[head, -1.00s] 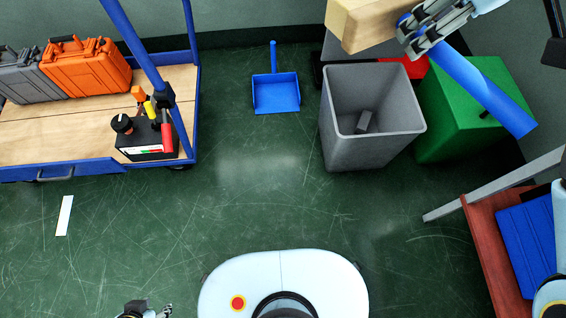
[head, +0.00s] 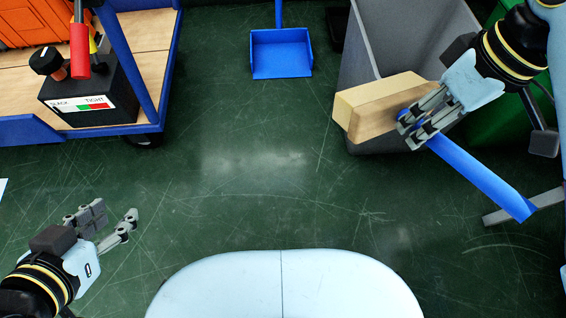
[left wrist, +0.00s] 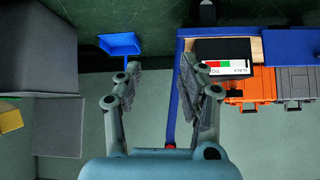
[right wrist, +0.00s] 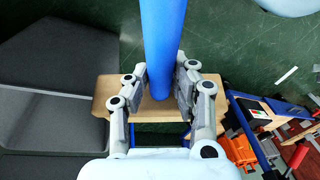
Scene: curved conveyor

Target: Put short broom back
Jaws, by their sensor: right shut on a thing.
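The short broom has a blue handle (head: 480,178) and a pale wooden block head (head: 375,105). My right gripper (head: 415,128) is shut on the handle close to the block and holds the broom in the air, in front of the grey bin. In the right wrist view the blue handle (right wrist: 164,45) runs between the fingers, with the wooden block (right wrist: 110,96) behind them. My left gripper (head: 112,222) is open and empty over the floor at the lower left. It also shows in the left wrist view (left wrist: 163,88), with nothing between its fingers.
A blue dustpan (head: 281,52) stands on the floor at the back. The grey bin (head: 375,45) and a green box (head: 485,125) are at the right. A blue-framed cart (head: 140,30) with a black control box (head: 95,95) is at the left. The middle floor is clear.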

